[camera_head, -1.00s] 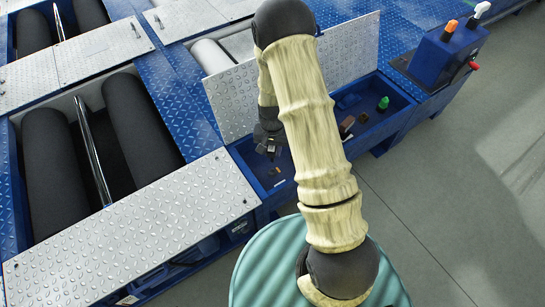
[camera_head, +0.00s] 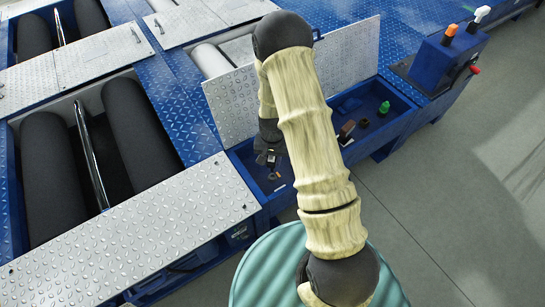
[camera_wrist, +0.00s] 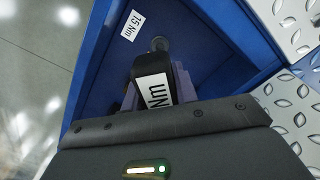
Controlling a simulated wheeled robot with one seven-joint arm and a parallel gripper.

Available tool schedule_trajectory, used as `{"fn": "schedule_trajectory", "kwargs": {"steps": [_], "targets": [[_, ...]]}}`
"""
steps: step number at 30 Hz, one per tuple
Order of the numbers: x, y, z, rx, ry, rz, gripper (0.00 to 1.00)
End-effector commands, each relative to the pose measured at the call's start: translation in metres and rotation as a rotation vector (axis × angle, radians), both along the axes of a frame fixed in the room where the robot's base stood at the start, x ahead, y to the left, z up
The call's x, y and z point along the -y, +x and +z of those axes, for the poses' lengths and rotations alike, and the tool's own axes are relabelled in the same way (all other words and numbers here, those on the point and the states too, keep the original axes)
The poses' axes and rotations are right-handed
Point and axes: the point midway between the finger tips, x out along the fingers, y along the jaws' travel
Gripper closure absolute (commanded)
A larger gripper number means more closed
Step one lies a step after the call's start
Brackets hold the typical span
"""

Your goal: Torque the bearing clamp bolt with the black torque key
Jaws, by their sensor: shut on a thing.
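My gripper (camera_head: 270,160) is low over the left part of the open blue tray (camera_head: 288,203). In the wrist view its jaws (camera_wrist: 155,88) are shut on a black torque key (camera_wrist: 161,62). I cannot tell whether the key touches the floor. I cannot make out the bearing clamp bolt in either view.
In the tray's right part are a green piece (camera_head: 384,108), a brown block (camera_head: 347,128) and a dark ring-like piece (camera_head: 363,122). A raised metal lid (camera_head: 232,103) stands behind the gripper. A blue control box (camera_head: 446,60) stands at the right. Dark rollers (camera_head: 52,180) lie at left.

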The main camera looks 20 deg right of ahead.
Motion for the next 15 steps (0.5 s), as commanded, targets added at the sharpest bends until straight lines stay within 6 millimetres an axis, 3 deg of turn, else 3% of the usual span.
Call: {"fn": "schedule_trajectory", "kwargs": {"steps": [6,15], "targets": [[0.0,0.0,-0.02,0.0,0.0,0.0,1.0],[0.0,0.0,-0.028,0.0,0.0,0.0,1.0]]}}
